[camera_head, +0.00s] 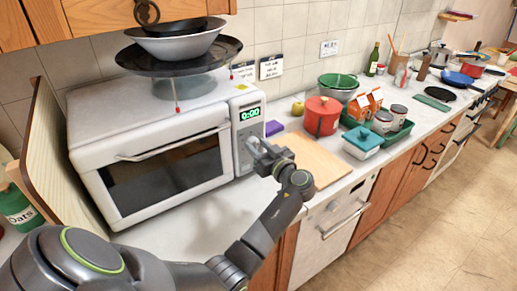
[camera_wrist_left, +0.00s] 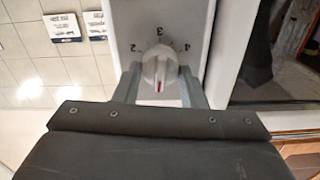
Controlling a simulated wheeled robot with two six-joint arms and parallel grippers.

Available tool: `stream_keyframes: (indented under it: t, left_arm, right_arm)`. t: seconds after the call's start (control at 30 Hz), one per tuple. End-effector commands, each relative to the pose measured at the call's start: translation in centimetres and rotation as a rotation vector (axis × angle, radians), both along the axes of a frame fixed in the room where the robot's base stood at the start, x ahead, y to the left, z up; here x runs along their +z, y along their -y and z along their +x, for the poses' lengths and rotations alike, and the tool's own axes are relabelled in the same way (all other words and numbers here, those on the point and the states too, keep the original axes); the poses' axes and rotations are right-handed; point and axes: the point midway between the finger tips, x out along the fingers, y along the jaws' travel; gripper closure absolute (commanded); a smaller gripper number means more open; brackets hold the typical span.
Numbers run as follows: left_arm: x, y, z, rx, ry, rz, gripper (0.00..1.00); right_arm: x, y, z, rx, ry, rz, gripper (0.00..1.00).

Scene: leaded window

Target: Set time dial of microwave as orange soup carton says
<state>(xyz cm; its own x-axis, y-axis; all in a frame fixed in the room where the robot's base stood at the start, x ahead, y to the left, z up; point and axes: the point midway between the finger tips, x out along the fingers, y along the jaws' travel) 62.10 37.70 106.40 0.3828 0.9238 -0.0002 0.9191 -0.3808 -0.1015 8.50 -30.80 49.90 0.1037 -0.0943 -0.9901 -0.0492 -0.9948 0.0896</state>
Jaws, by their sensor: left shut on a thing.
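The white microwave (camera_head: 90,187) stands on the counter at the left, and its green display (camera_head: 250,113) reads 0:00. My left gripper (camera_head: 262,150) is at its control panel, shut on the time dial. In the left wrist view the pale round dial (camera_wrist_left: 160,62) sits between the two fingers of the gripper (camera_wrist_left: 160,88). Numbers 2, 3 and 4 show around it, and its red mark points to the bottom of the picture. Two orange cartons (camera_head: 358,107) with white tops stand further right on the counter; their print is too small to read. My right gripper is out of view.
A wooden board (camera_head: 308,165) lies right of the microwave. Beyond it are a red pot (camera_head: 321,116), a green colander (camera_head: 338,86), a teal lidded dish (camera_head: 364,140) and cans on a green tray. A dark platter with bowls (camera_head: 178,60) is on top of the microwave.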

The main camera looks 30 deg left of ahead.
Motion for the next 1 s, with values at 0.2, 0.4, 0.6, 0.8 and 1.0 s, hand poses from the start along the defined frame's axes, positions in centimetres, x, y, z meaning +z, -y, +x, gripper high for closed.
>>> stream_keyframes:
  t: [0.2, 0.4, 0.6, 0.8, 1.0]
  left_arm:
    - [-0.2, 0.0, 0.1, 0.0, -0.154, 0.064, 0.86]
    - [-0.1, 0.0, 0.2, 0.001, -0.328, 0.137, 0.86]
    - [0.0, 0.0, 0.2, 0.001, -0.505, 0.21, 0.86]
    - [0.0, 0.1, 0.3, 0.001, -0.681, 0.283, 0.86]
    - [0.0, 0.1, 0.3, 0.001, -0.858, 0.357, 0.86]
  right_arm:
    - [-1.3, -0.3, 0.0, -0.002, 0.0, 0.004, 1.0]
    - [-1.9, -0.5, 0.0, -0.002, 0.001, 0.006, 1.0]
    - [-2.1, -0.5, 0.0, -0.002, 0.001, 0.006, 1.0]
    - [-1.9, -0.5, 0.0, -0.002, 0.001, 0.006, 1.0]
    - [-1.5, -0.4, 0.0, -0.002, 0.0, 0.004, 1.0]
